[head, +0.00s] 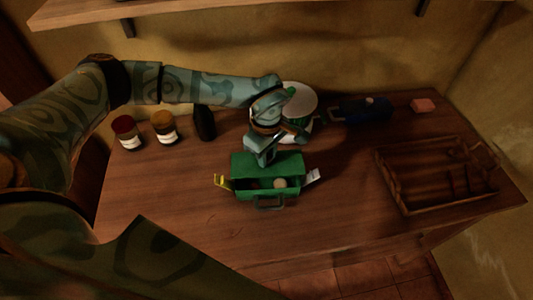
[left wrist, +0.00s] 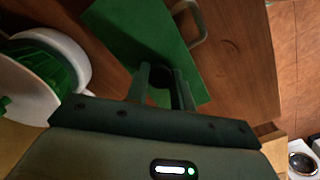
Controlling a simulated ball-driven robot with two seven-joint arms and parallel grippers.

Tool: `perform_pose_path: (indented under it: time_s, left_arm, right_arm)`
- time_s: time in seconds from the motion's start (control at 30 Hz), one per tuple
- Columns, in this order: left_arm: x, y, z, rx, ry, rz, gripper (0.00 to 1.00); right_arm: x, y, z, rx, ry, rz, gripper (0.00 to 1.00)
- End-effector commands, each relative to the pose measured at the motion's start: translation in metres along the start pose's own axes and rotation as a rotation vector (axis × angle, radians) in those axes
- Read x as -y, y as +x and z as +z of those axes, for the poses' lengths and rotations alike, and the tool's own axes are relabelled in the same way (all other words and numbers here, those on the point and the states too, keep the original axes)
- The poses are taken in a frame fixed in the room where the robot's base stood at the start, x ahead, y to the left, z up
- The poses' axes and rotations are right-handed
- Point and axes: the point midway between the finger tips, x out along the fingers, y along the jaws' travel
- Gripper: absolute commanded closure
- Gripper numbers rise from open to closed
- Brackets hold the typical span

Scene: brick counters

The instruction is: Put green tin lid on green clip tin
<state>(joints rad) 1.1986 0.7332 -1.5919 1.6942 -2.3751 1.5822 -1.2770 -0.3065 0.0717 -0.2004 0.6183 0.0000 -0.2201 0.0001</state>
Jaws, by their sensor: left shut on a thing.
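The green clip tin (head: 247,195) stands on the wooden counter with a grey handle at its front. A yellow clip (head: 221,181) sticks out on its left and a pale clip (head: 313,178) on its right. A small round pale thing shows at its front opening. The green tin lid (head: 245,161) is over the back part of the tin; I cannot tell whether it touches. My left gripper (head: 265,158) is shut on the lid from above. In the left wrist view the gripper (left wrist: 163,95) is against a green panel (left wrist: 140,35), and the fingers partly hide the grip.
A white and green pot (head: 300,101) stands just behind my left gripper. A red-lidded jar (head: 127,133), an orange-lidded jar (head: 164,127) and a black bottle (head: 205,123) stand at left. A blue box (head: 365,110), pink block (head: 424,105) and wooden tray (head: 405,198) are at right. The front counter is clear.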

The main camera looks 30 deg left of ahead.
Motion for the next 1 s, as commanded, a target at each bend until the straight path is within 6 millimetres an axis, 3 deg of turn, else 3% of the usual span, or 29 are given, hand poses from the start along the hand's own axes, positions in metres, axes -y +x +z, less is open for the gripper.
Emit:
perform_pose_path:
  time_s: [0.43,1.0]
  left_arm:
    - [0.000,0.000,0.000,0.001,-0.001,0.001,0.99]
    - [0.000,0.054,0.000,0.001,-0.002,0.000,0.99]
  right_arm:
    - [-0.006,-0.004,-0.004,-0.006,-0.004,0.008,0.64]
    - [-0.007,0.026,0.002,0.003,-0.002,0.008,0.64]
